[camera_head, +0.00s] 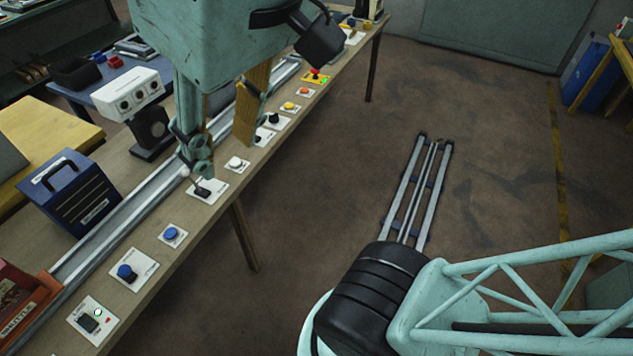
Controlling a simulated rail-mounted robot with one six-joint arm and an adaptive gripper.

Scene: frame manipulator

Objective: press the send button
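Several small controls stand in a row along the front of the bench. They include a white button (236,162), a blue button (172,234), a larger blue button or knob (126,272), and orange ones (290,105) farther back. The labels are too small to read, so I cannot tell which is the send button. My gripper (196,164) hangs down over the bench, just behind and above a white plate with a black switch (203,191). Its finger ends overlap in this view, so I cannot tell if they are open. No contact with a control can be made out.
A metal rail (112,218) runs along the bench behind the controls. A blue box with a handle (70,190), a white device on a stand (128,92) and a red bin (22,300) stand behind it. The floor right of the bench is mostly clear.

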